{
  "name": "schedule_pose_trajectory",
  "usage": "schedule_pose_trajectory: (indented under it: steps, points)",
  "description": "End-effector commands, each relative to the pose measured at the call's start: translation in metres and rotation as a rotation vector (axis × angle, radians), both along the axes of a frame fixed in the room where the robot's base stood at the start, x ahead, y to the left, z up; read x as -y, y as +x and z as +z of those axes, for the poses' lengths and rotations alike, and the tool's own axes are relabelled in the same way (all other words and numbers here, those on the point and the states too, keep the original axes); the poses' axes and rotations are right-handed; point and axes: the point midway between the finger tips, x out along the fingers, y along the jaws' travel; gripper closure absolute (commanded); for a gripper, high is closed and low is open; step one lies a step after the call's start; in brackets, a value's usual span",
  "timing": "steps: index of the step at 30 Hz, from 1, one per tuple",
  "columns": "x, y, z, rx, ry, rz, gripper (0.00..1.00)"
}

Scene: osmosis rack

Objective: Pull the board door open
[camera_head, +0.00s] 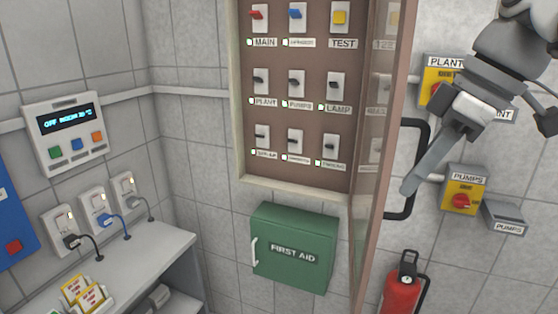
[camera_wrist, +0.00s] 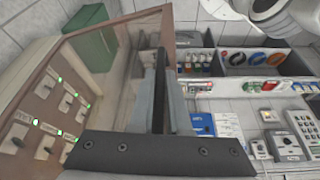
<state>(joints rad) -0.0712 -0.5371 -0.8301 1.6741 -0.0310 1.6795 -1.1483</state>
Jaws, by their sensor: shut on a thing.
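The board door (camera_head: 382,150) is a clear panel in a brown frame, standing swung out from the board (camera_head: 300,185). Its black bar handle (camera_head: 424,150) is on the right side. My gripper (camera_head: 408,188) reaches down from the upper right and is shut on the handle; its fingers partly hide the grip. In the wrist view my gripper (camera_wrist: 160,70) points along the clear door (camera_wrist: 118,62), and the board with its switches (camera_wrist: 45,110) is at the left.
A green first aid box (camera_head: 293,275) hangs below the board. A red fire extinguisher (camera_head: 401,290) stands at lower right. Yellow PLANT and PUMPS (camera_head: 463,185) switches are on the wall behind my arm. A shelf (camera_head: 150,250) is at lower left.

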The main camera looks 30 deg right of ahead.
Motion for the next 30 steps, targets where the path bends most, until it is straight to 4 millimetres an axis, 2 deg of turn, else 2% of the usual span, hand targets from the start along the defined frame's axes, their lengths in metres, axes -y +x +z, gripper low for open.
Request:
schedule_pose_trajectory:
  steps: [2,3,8,23,26,30]
  points:
    - [0.0,0.0,-0.001,-0.003,0.001,-0.001,1.0]
    - [0.0,0.0,-0.001,-0.003,0.001,-0.001,0.83]
    - [0.0,0.0,-0.001,-0.001,0.001,-0.001,0.55]
    - [0.001,-0.001,0.004,0.0,-0.001,0.0,0.55]
    - [0.003,-0.004,0.014,0.001,-0.001,-0.002,0.55]
    - [0.006,-0.012,0.037,0.002,-0.002,-0.001,0.55]
